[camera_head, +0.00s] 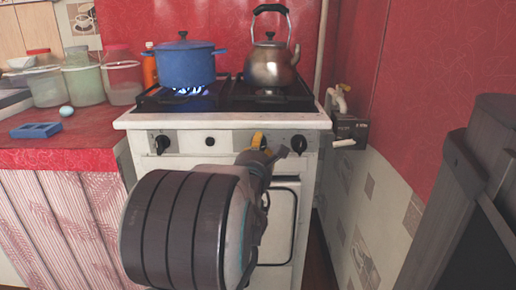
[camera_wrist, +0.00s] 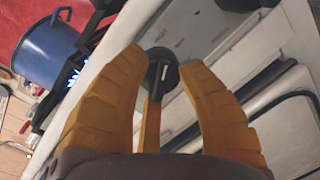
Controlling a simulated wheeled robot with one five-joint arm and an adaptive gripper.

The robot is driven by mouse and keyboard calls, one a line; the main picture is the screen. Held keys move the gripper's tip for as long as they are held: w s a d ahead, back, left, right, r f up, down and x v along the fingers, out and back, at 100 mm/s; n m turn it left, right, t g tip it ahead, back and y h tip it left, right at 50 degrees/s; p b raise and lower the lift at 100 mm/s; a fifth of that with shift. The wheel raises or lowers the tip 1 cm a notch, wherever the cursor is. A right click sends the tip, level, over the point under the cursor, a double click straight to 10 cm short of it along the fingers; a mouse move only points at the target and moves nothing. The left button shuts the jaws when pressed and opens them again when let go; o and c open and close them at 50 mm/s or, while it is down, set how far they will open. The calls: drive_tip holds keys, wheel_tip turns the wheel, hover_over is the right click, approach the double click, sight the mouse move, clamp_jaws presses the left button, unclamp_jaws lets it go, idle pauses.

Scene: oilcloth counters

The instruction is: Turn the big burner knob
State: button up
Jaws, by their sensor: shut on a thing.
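A black round burner knob (camera_wrist: 163,72) with a pale mark on its face sits between the yellow fingertips of my gripper (camera_wrist: 162,66) in the wrist view. My gripper is shut on this knob. In the head view my gripper (camera_head: 261,145) is at the front panel of the white stove (camera_head: 225,124), right of its middle, and it hides the held knob there. Other black knobs show on the panel, one at the left (camera_head: 162,144) and one at the right (camera_head: 298,143). A small dark round part (camera_head: 210,142) lies between them.
A blue pot (camera_head: 186,66) stands over a lit blue flame (camera_head: 188,92). A metal kettle (camera_head: 269,65) stands on the right burner. Left, a red counter (camera_head: 75,140) holds tubs and a blue tray (camera_head: 36,130). A pipe valve (camera_head: 341,98) is right of the stove.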

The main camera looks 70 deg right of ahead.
drive_tip(key=n, duration=0.2)
drive_tip(key=shift+f+n, duration=0.15)
drive_tip(key=shift+n, duration=0.25)
drive_tip(key=o, duration=1.2)
drive_tip(key=shift+w, duration=0.1)
drive_tip(key=shift+r, duration=5.05)
